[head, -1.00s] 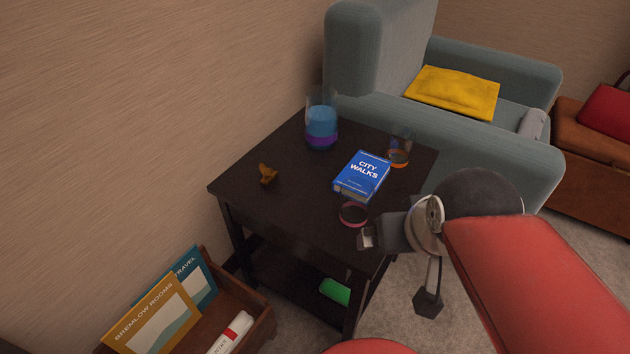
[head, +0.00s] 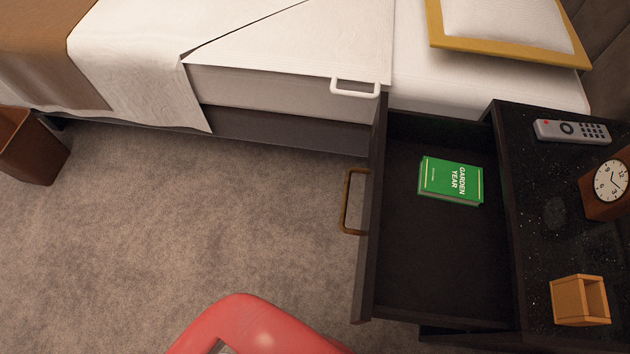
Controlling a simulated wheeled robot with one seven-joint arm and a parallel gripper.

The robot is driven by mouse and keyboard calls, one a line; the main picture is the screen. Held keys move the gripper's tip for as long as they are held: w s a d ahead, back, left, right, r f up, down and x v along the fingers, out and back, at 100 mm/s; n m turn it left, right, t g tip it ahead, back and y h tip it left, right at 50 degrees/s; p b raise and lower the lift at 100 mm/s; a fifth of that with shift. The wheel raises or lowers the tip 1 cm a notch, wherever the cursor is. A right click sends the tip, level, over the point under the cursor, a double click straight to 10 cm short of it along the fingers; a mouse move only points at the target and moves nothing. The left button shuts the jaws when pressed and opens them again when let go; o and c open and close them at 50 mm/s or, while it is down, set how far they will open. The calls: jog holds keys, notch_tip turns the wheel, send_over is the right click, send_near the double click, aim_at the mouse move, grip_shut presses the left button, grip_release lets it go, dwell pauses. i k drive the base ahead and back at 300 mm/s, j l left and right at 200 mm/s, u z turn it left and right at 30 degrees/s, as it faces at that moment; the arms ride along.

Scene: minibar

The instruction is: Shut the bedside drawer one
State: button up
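The bedside drawer (head: 440,268) is pulled well out from the dark bedside table (head: 535,255), towards the left. Its front panel (head: 374,215) carries a brass bar handle (head: 347,202) on the left. A green book titled Garden Year (head: 451,181) lies inside on the drawer floor. My gripper is out of view; only a red part of my own body shows at the bottom, left of the drawer.
On the tabletop are a remote (head: 572,131), a clock (head: 608,184) and a small wooden holder (head: 580,300). The bed (head: 280,95) runs along the back, with a white handle (head: 355,87) near the drawer. Carpet (head: 200,220) left of the drawer is clear. A brown bin (head: 30,148) stands far left.

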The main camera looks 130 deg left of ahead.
aim_at(421, 261)
jog(key=u, duration=3.65)
jog(key=k+l+z, duration=0.1)
jog(key=l+z, duration=0.15)
